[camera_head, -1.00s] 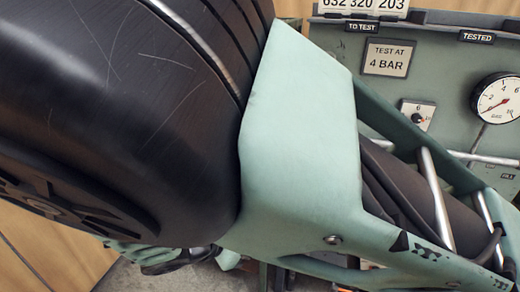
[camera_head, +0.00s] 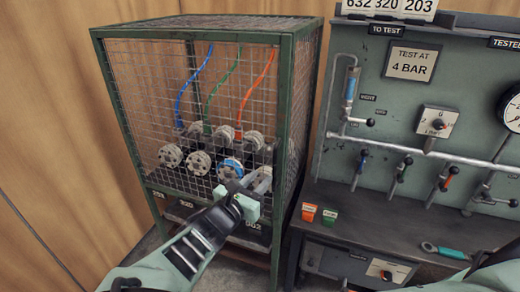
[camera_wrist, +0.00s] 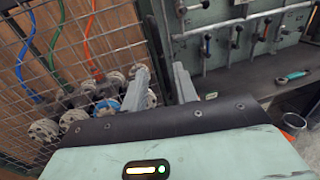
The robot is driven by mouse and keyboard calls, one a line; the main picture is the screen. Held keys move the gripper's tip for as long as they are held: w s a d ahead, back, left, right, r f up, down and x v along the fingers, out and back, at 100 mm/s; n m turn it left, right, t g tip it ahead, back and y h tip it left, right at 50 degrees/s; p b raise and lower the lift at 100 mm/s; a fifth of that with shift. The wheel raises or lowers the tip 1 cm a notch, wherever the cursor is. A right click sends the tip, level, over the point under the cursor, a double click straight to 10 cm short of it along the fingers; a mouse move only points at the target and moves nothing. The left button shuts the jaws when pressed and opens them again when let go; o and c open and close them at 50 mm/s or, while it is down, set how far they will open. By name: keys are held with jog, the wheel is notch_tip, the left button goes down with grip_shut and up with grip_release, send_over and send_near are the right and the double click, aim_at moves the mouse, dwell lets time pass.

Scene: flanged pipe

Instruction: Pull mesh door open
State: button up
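The mesh door (camera_head: 140,115) is the wire front of a green-framed cage at the left of the bench, and it looks shut. Through the mesh I see several flanged fittings (camera_head: 198,161) with blue, green and orange hoses. My gripper (camera_head: 262,178) is in front of the lower right part of the door, near the right frame post. In the wrist view its two grey fingers (camera_wrist: 157,88) stand apart with nothing between them, and the mesh (camera_wrist: 105,35) is to their left. I cannot tell whether a finger touches the door. No door handle is clearly visible.
A test bench (camera_head: 350,215) with a gauge (camera_head: 514,108), valves and levers stands to the right of the cage. Orange (camera_head: 308,212) and green (camera_head: 329,217) tags and a wrench (camera_head: 445,251) lie on it. A wooden wall (camera_head: 45,120) is at the left.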

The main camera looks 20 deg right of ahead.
aim_at(274, 164)
jog(key=p+x, duration=0.1)
jog(key=x, duration=0.8)
jog(key=shift+p, duration=0.3)
grip_shut()
